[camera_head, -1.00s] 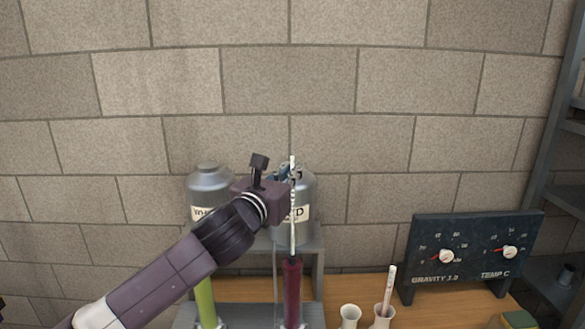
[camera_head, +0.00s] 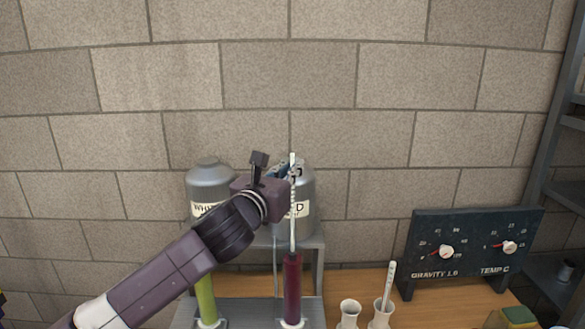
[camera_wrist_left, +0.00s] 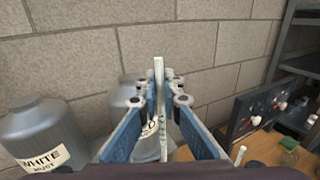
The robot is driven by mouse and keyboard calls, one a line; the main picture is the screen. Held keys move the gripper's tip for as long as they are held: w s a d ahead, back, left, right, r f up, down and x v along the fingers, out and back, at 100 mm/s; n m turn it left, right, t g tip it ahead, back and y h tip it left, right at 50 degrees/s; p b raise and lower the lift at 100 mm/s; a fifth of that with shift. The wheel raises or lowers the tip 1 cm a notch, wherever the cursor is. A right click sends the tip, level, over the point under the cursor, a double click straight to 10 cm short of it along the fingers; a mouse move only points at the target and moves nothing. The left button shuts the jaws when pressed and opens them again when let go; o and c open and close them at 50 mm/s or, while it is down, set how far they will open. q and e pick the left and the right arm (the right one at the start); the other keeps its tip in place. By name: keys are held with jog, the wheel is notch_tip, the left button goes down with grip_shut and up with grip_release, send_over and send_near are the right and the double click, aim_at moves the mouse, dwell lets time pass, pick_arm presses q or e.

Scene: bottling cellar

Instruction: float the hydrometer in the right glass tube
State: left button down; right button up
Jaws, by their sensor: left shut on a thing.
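The hydrometer (camera_head: 292,215) is a thin white stem, upright in the head view. My left gripper (camera_head: 293,172) is shut on its upper part; the wrist view shows the stem (camera_wrist_left: 160,85) between the blue finger pads (camera_wrist_left: 158,108). The right glass tube (camera_head: 292,290) holds dark red liquid and stands directly below the hydrometer in the head view. The hydrometer's lower end meets the top of the red column in the picture; I cannot tell whether it is inside the tube. The left tube (camera_head: 206,302) holds yellow-green liquid. My right gripper is not in view.
Two grey tanks, one labelled WHITE (camera_head: 208,180) and one partly hidden by my gripper (camera_head: 306,225), stand behind. To the right are two pale pots (camera_head: 349,314) (camera_head: 380,317), one with a white stick (camera_head: 389,285), and a dial panel (camera_head: 475,235).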

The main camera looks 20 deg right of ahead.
aim_at(292, 228)
pick_arm(q)
jog(key=shift+f+b, duration=3.35)
jog(key=shift+f, duration=3.1)
jog(key=c, duration=2)
grip_release()
jog(key=shift+c, duration=0.2)
jog(key=shift+a, duration=0.15)
jog(key=v, duration=1.2)
